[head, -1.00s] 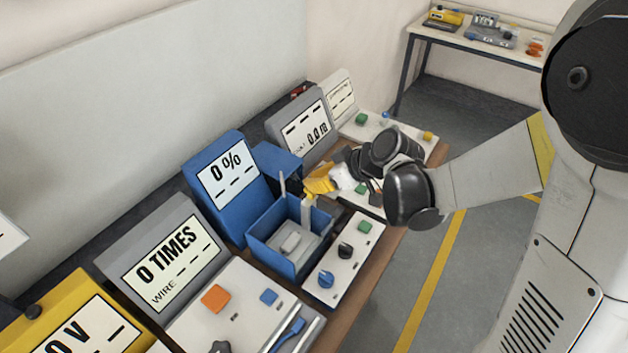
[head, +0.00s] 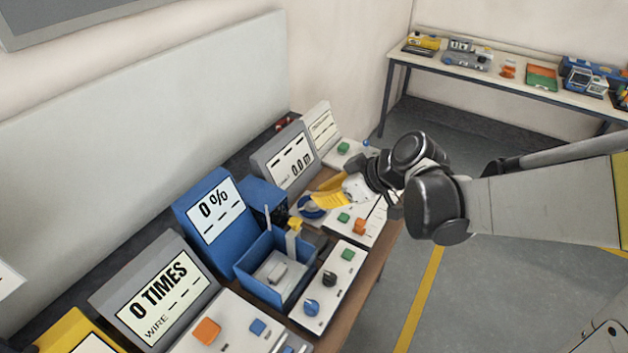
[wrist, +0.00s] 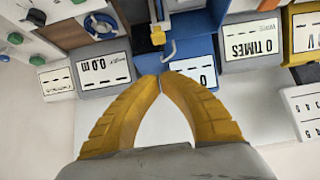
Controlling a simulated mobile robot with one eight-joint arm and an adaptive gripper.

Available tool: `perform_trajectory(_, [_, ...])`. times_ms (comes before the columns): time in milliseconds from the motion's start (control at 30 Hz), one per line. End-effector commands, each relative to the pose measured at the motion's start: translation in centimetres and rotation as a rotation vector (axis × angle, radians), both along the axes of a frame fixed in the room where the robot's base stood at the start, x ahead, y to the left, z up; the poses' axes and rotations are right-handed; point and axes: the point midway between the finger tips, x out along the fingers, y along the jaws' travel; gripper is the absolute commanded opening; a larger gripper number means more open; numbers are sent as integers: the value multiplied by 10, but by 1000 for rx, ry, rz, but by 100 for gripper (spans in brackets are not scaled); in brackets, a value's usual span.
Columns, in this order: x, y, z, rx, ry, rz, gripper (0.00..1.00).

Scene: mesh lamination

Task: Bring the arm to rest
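My gripper (head: 317,199) is in the head view, with yellow fingers pointing left over the bench. It hangs above the area between the blue open box (head: 313,262) and the station with the 0.0 m display (head: 291,164). In the wrist view the two yellow fingers of my gripper (wrist: 161,77) come together at their tips, with nothing visible held between them. My arm (head: 540,208) stretches in from the right, above the floor beside the bench.
Display stations line the bench, including the blue 0 % unit (head: 212,205) and the 0 TIMES unit (head: 160,290). A button panel (head: 325,287) lies right of the blue box. A second table (head: 500,80) stands at the back right. The floor (head: 480,290) between is clear.

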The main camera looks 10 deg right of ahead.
Motion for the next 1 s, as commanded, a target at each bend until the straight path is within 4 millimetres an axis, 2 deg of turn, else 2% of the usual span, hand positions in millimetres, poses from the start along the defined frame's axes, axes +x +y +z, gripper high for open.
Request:
perform_trajectory(333, [0, 0, 0, 0, 0, -1, 0])
perform_trajectory(467, [-8, -4, -3, -11, 24, -45, 0])
perform_trajectory(567, [-26, -15, -8, -34, 73, -144, 0])
perform_trajectory(733, [-72, -47, -22, -80, 156, -414, 0])
perform_trajectory(900, [-116, -81, -37, -95, 176, -677, 0])
perform_trajectory(1000, [-133, -96, -43, -90, 168, -788, 0])
